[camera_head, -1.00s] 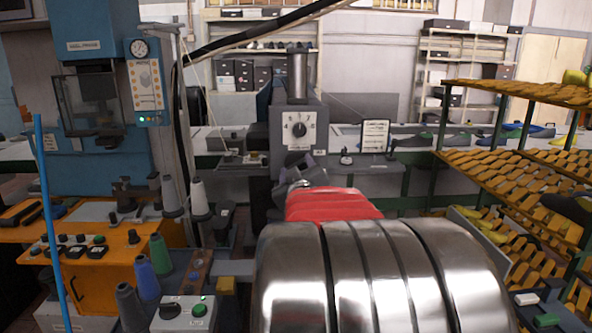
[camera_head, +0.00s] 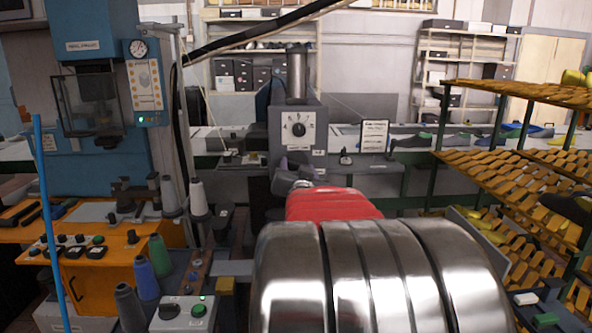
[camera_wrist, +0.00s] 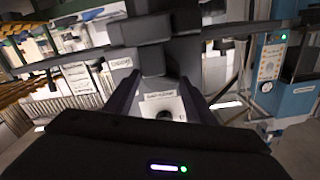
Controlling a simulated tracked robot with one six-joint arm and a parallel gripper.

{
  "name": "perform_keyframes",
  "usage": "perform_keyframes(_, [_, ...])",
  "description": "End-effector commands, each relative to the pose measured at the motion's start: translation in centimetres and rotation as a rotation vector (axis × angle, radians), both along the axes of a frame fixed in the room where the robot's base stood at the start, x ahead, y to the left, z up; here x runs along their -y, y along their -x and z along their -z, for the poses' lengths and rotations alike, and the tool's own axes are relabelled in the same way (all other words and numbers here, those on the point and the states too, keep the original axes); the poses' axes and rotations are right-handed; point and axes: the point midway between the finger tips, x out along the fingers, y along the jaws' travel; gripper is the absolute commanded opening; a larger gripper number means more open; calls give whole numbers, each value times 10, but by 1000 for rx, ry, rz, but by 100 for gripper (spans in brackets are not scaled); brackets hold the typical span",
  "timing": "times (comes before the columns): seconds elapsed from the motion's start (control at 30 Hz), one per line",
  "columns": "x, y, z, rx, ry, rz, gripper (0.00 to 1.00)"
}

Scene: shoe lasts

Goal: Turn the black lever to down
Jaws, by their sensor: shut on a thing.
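My gripper (camera_head: 291,167) is at the front of the grey machine (camera_head: 312,112), below its round dial. It looks small and dark beyond my red and metal arm parts. In the wrist view the two dark fingers of my gripper (camera_wrist: 157,84) reach toward a dark block, which seems to be the black lever (camera_wrist: 153,58), and are shut on it. The grip point is partly hidden, and I cannot tell the lever's exact angle.
A blue machine (camera_head: 95,140) and an orange bench (camera_head: 90,240) stand at the left. Thread spools and a grey control box (camera_head: 183,313) are at the front left. A shelf rack (camera_head: 500,165) stands at the right. A small framed sign (camera_head: 374,135) stands behind my arm.

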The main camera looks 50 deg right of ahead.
Motion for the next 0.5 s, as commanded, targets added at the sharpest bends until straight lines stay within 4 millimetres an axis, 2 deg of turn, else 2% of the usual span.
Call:
perform_keyframes(0.2, [2, 1, 2, 124, -113, 3, 28])
perform_keyframes(0.5, [2, 1, 2, 220, -196, 3, 28])
